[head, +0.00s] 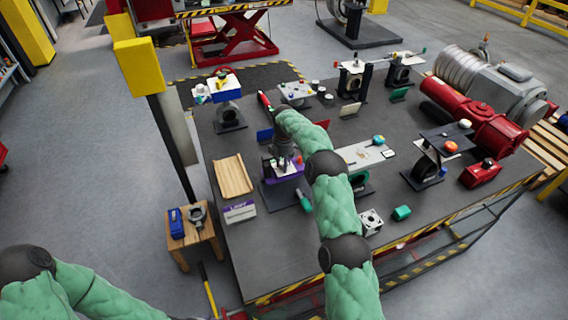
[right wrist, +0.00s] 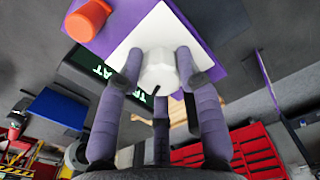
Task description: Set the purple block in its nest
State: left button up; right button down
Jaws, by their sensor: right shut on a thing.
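The purple block (head: 288,174) is under my right gripper (head: 284,157) at the left middle of the table, over a dark base plate (head: 272,199). In the right wrist view, the block's purple edge (right wrist: 205,42) surrounds a white top (right wrist: 150,38) with a pale knob (right wrist: 160,72). The fingers of my right gripper (right wrist: 160,80) close around this knob. An orange cap (right wrist: 88,20) is beside the white top. The arm and fingers hide much of the block and what is under it, so I cannot tell if it is seated in a nest. My left gripper is out of view.
A purple-and-white sign (head: 240,212) and a tan wooden tray (head: 233,177) are left of the base plate. A white panel (head: 362,156) and several fixtures are to the right. A yellow-topped post (head: 142,68) stands by the table's left edge.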

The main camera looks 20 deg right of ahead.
jog(key=shift+f+b, duration=1.5)
jog(key=shift+f, duration=1.3)
jog(key=shift+b, duration=0.4)
jog(key=shift+f+b, duration=0.6)
jog(key=shift+f, duration=0.4)
jog(key=c, duration=0.7)
grip_release()
jog(key=shift+c, duration=0.2)
jog(key=shift+s+f, duration=0.1)
notch_tip(320, 180, up, 12)
jog(key=shift+r, duration=0.1)
